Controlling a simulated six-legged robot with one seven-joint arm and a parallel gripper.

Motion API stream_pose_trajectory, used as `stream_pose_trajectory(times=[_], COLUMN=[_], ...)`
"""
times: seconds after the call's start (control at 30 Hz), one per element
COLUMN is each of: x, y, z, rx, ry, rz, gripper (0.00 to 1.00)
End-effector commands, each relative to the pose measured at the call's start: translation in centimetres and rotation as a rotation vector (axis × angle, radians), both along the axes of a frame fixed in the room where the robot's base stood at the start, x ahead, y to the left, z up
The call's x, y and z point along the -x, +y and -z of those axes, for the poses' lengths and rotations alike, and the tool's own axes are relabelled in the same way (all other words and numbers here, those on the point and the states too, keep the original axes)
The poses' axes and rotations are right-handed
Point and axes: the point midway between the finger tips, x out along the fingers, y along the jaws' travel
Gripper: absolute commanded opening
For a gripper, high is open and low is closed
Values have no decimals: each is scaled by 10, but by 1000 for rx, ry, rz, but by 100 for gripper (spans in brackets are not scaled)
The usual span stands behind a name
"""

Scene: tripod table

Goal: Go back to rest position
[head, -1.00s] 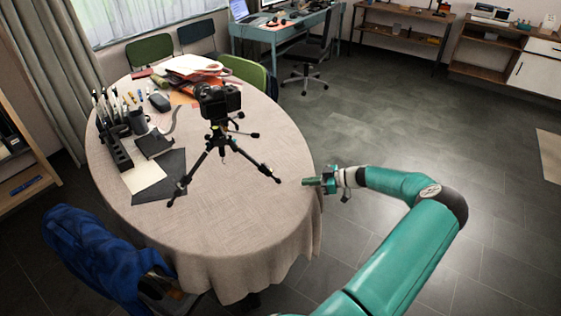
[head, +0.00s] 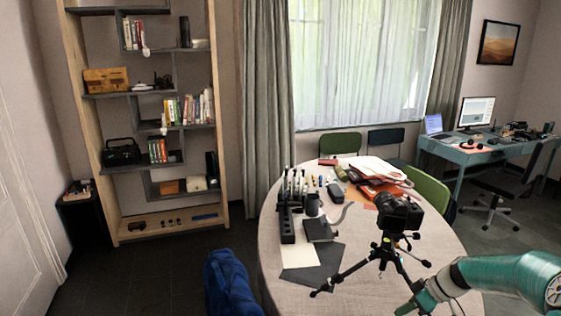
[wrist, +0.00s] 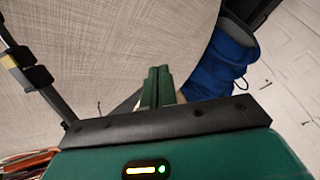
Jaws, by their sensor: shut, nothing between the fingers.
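My gripper (head: 418,301) shows at the bottom right of the head view, in front of and slightly right of the tripod (head: 386,256). Its two green fingers lie together in the wrist view (wrist: 158,72), shut with nothing between them. The tripod stands with legs spread on the cloth-covered round table (head: 285,298) and carries a black camera (head: 400,212). A dark tripod leg (wrist: 28,72) runs along the left of the wrist view. I cannot tell the exact gap between gripper and tripod.
A pen organizer (head: 288,225), dark sheets and papers lie on the table's left. A blue cloth-like item (head: 230,283) is beside the table, also in the wrist view (wrist: 218,65). A shelf (head: 220,130) stands behind left. Dark floor (head: 150,275) is free before it.

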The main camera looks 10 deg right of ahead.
Motion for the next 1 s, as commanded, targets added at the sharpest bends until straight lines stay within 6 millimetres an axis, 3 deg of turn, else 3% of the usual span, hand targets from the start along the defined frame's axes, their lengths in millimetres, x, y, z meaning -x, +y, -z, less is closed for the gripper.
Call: stream_pose_trajectory(times=[0.1,0.47,0.77,1.0], x=[-4,15,58,105], y=[40,144,219,267], z=[-28,-107,-168,-204], rx=[84,325,459,472], ry=[92,236,202,114], rz=[-7,94,253,392], gripper=[0,0,0,0])
